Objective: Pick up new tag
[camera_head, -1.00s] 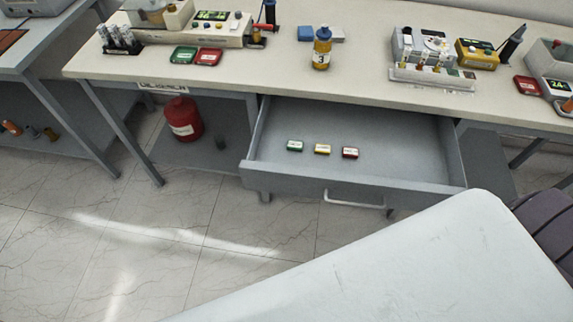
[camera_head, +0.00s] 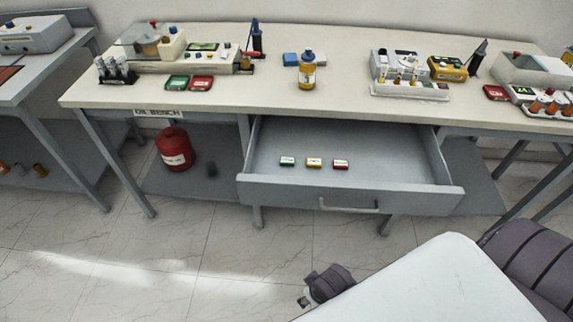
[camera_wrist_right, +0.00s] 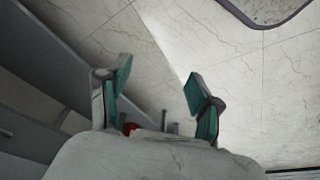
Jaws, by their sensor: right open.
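Three small labelled tags lie in a row in the open drawer (camera_head: 400,165) in the head view: a green tag (camera_head: 287,161), a yellow tag (camera_head: 314,163) and a red tag (camera_head: 341,164). Their lettering is too small to read. My left gripper is in neither view.
The bench top (camera_head: 340,108) above the drawer holds a blue-capped bottle (camera_head: 307,72), a larger green tag (camera_head: 177,82), a larger red tag (camera_head: 201,84) and instruments. A red canister (camera_head: 174,149) stands on the lower shelf. The drawer front has a handle (camera_head: 348,207). Floor in front is clear.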

